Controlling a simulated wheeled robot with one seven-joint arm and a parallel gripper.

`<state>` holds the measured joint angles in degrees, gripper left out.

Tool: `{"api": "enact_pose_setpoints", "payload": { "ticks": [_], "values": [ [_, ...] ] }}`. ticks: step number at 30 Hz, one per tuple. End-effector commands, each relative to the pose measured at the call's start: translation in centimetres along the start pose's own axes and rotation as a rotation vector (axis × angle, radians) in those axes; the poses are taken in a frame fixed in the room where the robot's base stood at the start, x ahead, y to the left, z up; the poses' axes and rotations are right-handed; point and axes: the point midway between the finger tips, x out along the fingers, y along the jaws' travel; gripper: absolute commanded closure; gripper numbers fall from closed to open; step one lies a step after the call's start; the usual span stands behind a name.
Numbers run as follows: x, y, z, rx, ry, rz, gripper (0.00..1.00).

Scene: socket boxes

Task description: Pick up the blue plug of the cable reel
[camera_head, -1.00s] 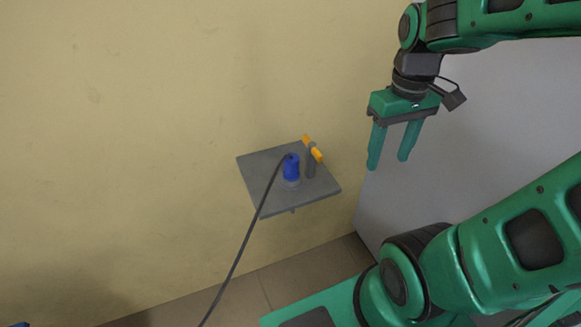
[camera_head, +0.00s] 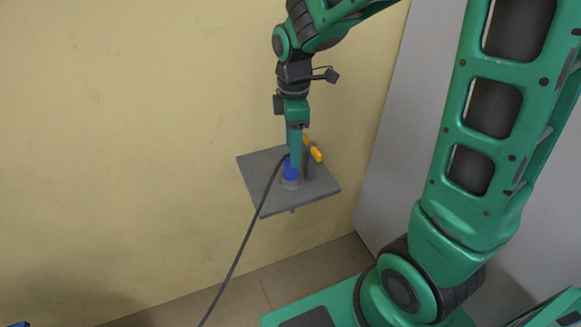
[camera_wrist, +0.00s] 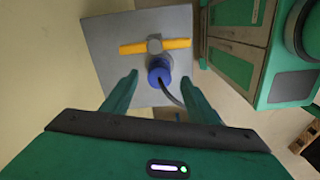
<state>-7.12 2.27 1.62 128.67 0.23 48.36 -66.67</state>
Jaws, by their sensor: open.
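The blue plug (camera_head: 291,172) stands upright in a grey round holder on a grey wall shelf (camera_head: 325,188). A dark cable (camera_head: 241,250) runs from its top down to the lower left. My gripper (camera_head: 295,164) is at the plug in the head view, its fingers partly covering it. In the wrist view the blue plug (camera_wrist: 159,70) shows ahead of and between the two spread fingers (camera_wrist: 157,76). The gripper is open, and no contact with the plug can be made out.
A grey post with a yellow crossbar (camera_head: 313,149) stands on the shelf close beside the plug. The yellow wall is right behind the shelf. A grey panel (camera_head: 385,150) is at the right. Green-and-tan cabinets (camera_wrist: 238,50) show in the wrist view.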

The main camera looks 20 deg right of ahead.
Motion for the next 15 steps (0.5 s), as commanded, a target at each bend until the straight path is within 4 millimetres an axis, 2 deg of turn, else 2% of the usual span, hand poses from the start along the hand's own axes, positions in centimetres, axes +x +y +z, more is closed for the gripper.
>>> {"api": "enact_pose_setpoints", "payload": {
  "ticks": [5,15],
  "values": [
    [1.1,0.0,-0.1,0.001,-0.001,-0.002,0.46],
    [5.3,0.2,-0.4,0.003,-0.001,-0.002,0.46]
  ]
}}
